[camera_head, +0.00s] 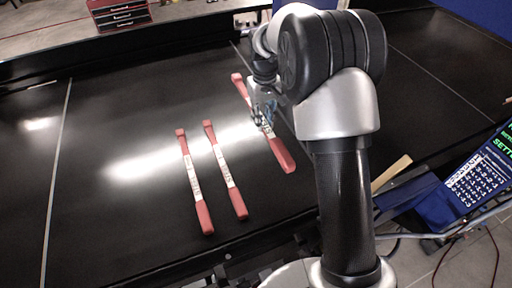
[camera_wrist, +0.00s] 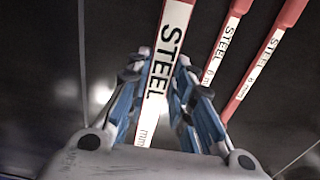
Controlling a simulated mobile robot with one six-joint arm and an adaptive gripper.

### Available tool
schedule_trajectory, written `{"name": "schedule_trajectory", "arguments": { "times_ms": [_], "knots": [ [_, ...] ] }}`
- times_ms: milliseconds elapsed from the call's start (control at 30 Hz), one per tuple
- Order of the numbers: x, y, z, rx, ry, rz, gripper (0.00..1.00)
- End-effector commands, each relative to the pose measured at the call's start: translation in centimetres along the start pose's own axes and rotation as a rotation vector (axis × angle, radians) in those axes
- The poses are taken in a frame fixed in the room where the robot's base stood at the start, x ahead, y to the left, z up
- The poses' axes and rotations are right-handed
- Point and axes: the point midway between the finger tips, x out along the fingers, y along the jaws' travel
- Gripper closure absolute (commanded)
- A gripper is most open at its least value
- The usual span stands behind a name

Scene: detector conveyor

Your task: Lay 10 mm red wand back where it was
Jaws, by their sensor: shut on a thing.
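My gripper (camera_head: 262,112) is shut on a red wand (camera_head: 282,155) with a white label, at the right of the three wands. In the wrist view the held wand (camera_wrist: 174,40) runs between the fingers (camera_wrist: 157,92), with "STEEL" and "mm" readable; its size number is hidden by the fingers. Two more red wands lie on the black belt to the left in the head view: a middle wand (camera_head: 225,170) and a left wand (camera_head: 194,182). They lie roughly side by side. I cannot tell whether the held wand touches the belt.
The black conveyor belt (camera_head: 110,190) has wide free room left of the wands. A control panel with a keypad (camera_head: 475,180) stands at the right. A red tool chest (camera_head: 120,14) stands beyond the belt. A wooden strip (camera_head: 391,173) lies near the front edge.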

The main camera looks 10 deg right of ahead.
Motion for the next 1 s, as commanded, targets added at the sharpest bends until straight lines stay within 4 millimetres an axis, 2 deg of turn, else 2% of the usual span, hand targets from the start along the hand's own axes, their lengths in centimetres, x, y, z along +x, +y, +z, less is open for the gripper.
{"name": "schedule_trajectory", "arguments": {
  "times_ms": [300, 400, 500, 767, 1000],
  "knots": [
    [8.5, -0.1, 0.2, 0.000, -0.008, -0.001, 1.00],
    [10.7, -0.1, 0.2, 0.000, -0.005, -0.001, 1.00],
    [12.3, 0.0, 0.1, 0.000, -0.003, -0.001, 1.00],
    [14.2, 0.0, 0.1, 0.000, -0.002, 0.000, 1.00],
    [18.5, -0.1, 0.1, 0.000, -0.002, 0.000, 1.00]
  ]
}}
